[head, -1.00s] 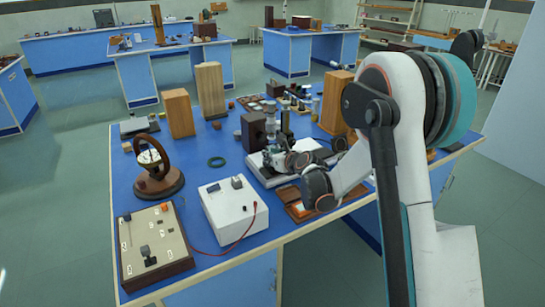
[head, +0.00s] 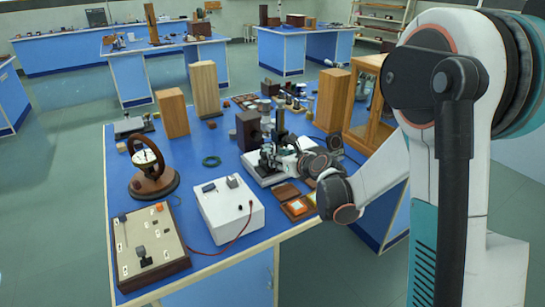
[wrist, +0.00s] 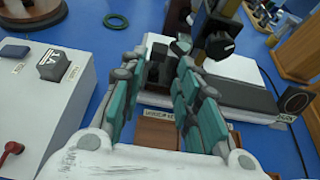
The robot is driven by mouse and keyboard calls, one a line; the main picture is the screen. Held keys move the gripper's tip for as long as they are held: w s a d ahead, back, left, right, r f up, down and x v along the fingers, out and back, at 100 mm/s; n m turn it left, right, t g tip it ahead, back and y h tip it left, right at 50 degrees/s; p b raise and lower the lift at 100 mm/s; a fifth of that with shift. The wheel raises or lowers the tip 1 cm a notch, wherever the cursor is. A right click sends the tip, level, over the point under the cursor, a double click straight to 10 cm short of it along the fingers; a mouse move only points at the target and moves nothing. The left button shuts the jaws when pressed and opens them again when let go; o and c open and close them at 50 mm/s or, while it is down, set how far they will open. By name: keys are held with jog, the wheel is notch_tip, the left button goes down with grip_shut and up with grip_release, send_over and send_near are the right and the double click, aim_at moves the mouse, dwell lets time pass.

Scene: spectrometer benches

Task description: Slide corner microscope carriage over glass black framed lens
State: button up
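The microscope carriage (wrist: 222,38) is a dark upright assembly on a white base with a grey strip (wrist: 235,92), ahead of my gripper in the wrist view. In the head view its dark column (head: 281,122) rises behind my gripper (head: 272,156). My gripper (wrist: 166,70) has its teal fingers apart, with small dark microscope parts just beyond and partly between the tips. Contact cannot be told. A black square frame with a round lens (wrist: 294,101) stands at the right end of the base in the wrist view. My fingers hide part of the base.
A white box with switches (head: 228,208) and a red cable stands left of my gripper. A wheel on a wooden stand (head: 151,171) is farther left. A brown box with an orange item (head: 297,207) lies near the front edge. A glass-sided wooden case (head: 368,115) stands right.

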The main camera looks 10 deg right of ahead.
jog(key=shift+v, duration=1.4)
jog(key=s+a+r+n+g+h, duration=0.15)
jog(key=s+r+n, duration=0.25)
jog(key=s+n, duration=0.4)
jog(key=s+a+r+n+g+y, duration=0.1)
jog(key=s+a+r+n+g, duration=0.15)
jog(key=s+n, duration=0.45)
jog(key=s+d+n+g+h, duration=0.1)
jog(key=s+d+n+h, duration=0.1)
jog(key=s+n, duration=0.6)
jog(key=s+d+n+h, duration=0.1)
jog(key=s+d+n, duration=0.1)
jog(key=s+n, duration=0.7)
jog(key=s+f, duration=0.1)
jog(key=s, duration=0.2)
jog(key=shift+s+g+h, duration=0.3)
jog(key=shift+g+h, duration=0.05)
jog(key=shift+g, duration=0.05)
